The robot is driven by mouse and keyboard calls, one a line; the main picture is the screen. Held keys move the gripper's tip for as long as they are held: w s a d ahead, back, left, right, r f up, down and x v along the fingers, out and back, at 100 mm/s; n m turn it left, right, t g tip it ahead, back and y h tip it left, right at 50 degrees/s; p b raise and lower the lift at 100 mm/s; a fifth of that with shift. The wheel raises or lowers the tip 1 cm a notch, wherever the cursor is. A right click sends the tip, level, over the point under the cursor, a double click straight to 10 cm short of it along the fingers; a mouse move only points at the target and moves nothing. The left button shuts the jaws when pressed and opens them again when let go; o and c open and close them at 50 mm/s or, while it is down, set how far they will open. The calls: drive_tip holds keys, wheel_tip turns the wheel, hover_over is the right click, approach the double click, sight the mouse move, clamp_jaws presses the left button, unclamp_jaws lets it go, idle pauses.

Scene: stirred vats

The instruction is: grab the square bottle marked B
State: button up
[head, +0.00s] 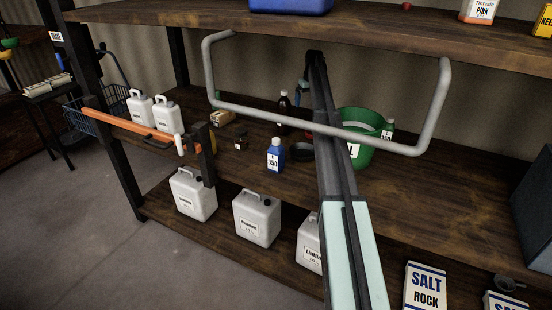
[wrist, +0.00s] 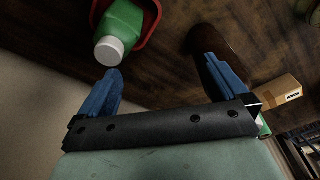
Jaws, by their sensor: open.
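I cannot read a letter B on any bottle. In the head view a blue bottle (head: 275,158) with a white cap stands on the middle shelf, and a green bottle (head: 388,131) stands at the right beside the green bucket. A dark brown bottle (head: 284,106) stands farther back. In the wrist view a green bottle (wrist: 122,28) with a white cap shows beyond my left finger, and a dark brown object (wrist: 232,50) is beside my right finger. My gripper (wrist: 161,67) is open, with nothing between its blue fingertips. In the head view my arm largely hides it.
A grey bar handle (head: 300,128) crosses in front of the shelf. A green bucket (head: 360,145) stands right of my arm. White jugs (head: 257,218) line the lower shelf. The wrist view shows a red-rimmed container (wrist: 150,22) and a cardboard box (wrist: 276,92). The middle shelf's right part is bare.

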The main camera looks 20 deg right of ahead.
sight(276, 147)
drive_tip(key=s+a+f+n, duration=0.1)
drive_tip(key=s+a, duration=0.3)
drive_tip(key=a, duration=0.5)
drive_tip(key=s+a, duration=0.4)
drive_tip(key=a, duration=0.6)
drive_tip(key=s+a+m, duration=0.1)
drive_tip(key=s+m, duration=0.1)
drive_tip(key=s, duration=0.1)
drive_tip(key=s+a+f+m, duration=0.1)
drive_tip(key=s+m, duration=0.2)
drive_tip(key=s, duration=0.1)
drive_tip(key=s+a+f+m+g, duration=0.1)
drive_tip(key=s+m, duration=0.2)
drive_tip(key=s, duration=0.1)
drive_tip(key=shift+s+a, duration=0.1)
drive_tip(key=shift+s+m, duration=0.35)
drive_tip(key=shift+m, duration=0.45)
drive_tip(key=m, duration=0.3)
drive_tip(key=shift+s+f+m+g, duration=0.1)
drive_tip(key=shift+s+m+g, duration=0.2)
drive_tip(key=shift+s, duration=0.1)
drive_tip(key=m, duration=0.6)
drive_tip(key=shift+s+m, duration=0.2)
drive_tip(key=shift+m, duration=0.1)
drive_tip(key=shift+f, duration=2.55)
